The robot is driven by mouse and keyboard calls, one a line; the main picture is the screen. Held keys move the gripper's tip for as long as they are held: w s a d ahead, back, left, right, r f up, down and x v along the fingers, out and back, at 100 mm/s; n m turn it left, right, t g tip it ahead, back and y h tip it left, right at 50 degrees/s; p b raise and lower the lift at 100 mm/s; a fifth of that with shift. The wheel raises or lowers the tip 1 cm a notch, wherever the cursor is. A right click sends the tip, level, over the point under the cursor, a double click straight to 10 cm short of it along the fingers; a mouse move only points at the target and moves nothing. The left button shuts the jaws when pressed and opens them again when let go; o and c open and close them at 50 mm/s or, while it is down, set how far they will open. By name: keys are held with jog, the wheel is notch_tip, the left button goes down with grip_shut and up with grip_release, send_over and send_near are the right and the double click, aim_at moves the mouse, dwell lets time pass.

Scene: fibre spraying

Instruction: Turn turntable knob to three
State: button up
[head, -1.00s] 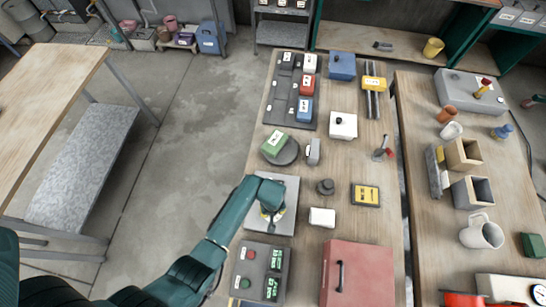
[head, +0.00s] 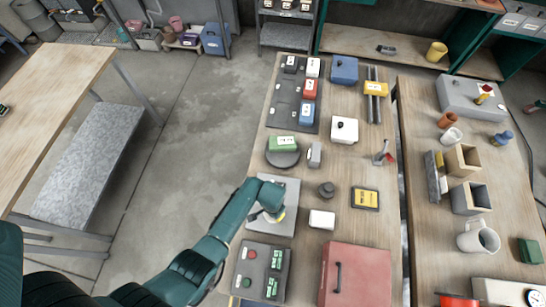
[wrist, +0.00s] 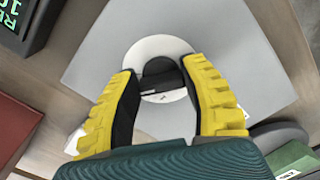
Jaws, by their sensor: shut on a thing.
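A black knob (wrist: 162,76) sits on a round white dial (wrist: 160,46) in the middle of a light grey plate (wrist: 225,40). My gripper (wrist: 160,70) is shut on the knob, with a yellow-backed finger on each side. The dial's marks are mostly hidden, so I cannot read the setting. In the head view my gripper (head: 270,214) is over the grey plate (head: 287,190) and covers the knob. Just behind the plate is the round dark turntable (head: 283,162), bearing a green labelled block (head: 283,143) that lies nearly straight across the view.
A control box with green displays (head: 262,268) stands in front of the plate. A red box (head: 356,275), a white block (head: 321,219) and a dark round weight (head: 326,190) are to the right. A small grey upright block (head: 315,154) stands close beside the turntable.

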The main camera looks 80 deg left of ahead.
jog(key=shift+s+f+m, duration=0.1)
jog(key=shift+m, duration=1.1)
jog(key=o, duration=1.2)
jog(key=shift+a+r, duration=0.1)
jog(key=shift+r, duration=0.25)
notch_tip(320, 180, up, 12)
jog(key=shift+f, duration=0.25)
